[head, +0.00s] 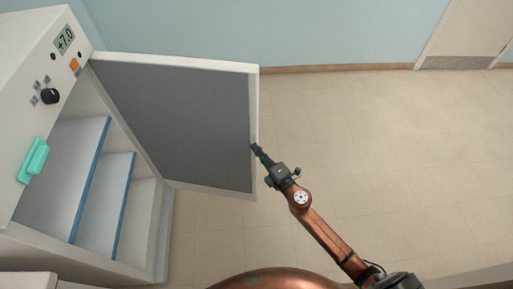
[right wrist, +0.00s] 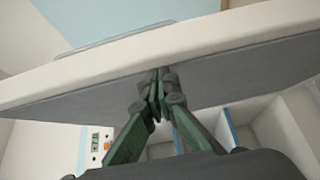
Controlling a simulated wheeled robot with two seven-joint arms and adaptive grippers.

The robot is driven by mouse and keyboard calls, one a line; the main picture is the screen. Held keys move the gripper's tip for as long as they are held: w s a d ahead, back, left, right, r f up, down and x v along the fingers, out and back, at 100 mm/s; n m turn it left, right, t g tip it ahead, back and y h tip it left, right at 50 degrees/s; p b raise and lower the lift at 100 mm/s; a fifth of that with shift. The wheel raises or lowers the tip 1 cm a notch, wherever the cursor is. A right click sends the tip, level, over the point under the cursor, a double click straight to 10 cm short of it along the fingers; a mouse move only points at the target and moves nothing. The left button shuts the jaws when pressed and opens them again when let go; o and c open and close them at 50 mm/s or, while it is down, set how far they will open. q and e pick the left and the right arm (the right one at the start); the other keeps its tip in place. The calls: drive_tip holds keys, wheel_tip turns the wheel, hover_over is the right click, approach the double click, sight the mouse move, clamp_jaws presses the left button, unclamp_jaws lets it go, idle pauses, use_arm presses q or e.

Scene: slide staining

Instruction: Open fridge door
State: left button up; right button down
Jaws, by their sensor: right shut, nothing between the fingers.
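The fridge (head: 90,118) stands at the left of the head view. Its door (head: 185,118) is swung wide open, with the grey inner panel showing. My right gripper (head: 255,148) is shut and empty, with its fingertips at the door's free edge, on the inner side. In the right wrist view the shut fingers (right wrist: 158,82) overlap the door's grey inner panel (right wrist: 225,70) below its pale edge; I cannot tell whether they touch it. A bar, likely the door's handle (right wrist: 115,38), shows beyond the edge. My left gripper is not in view.
Inside the fridge are shelves (head: 105,185) with blue front edges. The front panel carries a display (head: 64,40), a black knob (head: 50,96) and a teal handle (head: 33,160). The tiled floor (head: 400,150) to the right is clear.

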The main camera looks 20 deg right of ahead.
drive_tip(key=shift+w+d, duration=0.15)
drive_tip(key=shift+w, duration=0.25)
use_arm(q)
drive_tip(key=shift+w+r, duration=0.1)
